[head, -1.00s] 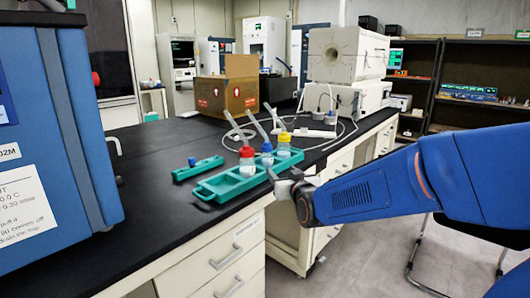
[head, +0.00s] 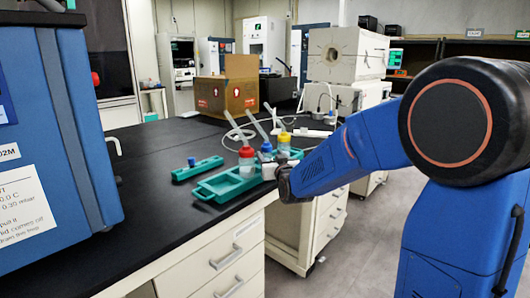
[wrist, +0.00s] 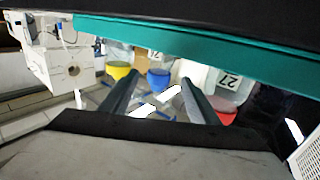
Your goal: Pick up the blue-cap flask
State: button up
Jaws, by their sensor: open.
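The blue-cap flask (head: 267,157) stands in the teal rack (head: 216,189), between a red-cap flask (head: 246,163) and a yellow-cap flask (head: 284,143), with a pale tube rising from it. My gripper (head: 271,171) is at the rack's near right side, close to the blue-cap flask; its jaws are small here. In the wrist view, my open, empty gripper (wrist: 159,80) has its two fingers on either side of the blue cap (wrist: 158,79) in the picture. I cannot tell how far ahead the cap is. The rack's teal edge hides part of the flasks there.
A small teal holder (head: 198,170) with a blue-topped item lies left of the rack on the black bench (head: 150,210). A cardboard box (head: 226,92) and white tubing are behind. The blue freeze dryer (head: 55,130) stands at left. Bench drawers are below.

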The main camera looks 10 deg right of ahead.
aim_at(268, 151)
jog(key=shift+w+r, duration=0.15)
jog(key=shift+w, duration=1.45)
jog(key=shift+w+r, duration=0.1)
jog(key=shift+w, duration=1.45)
jog(key=shift+a, duration=0.1)
grip_shut()
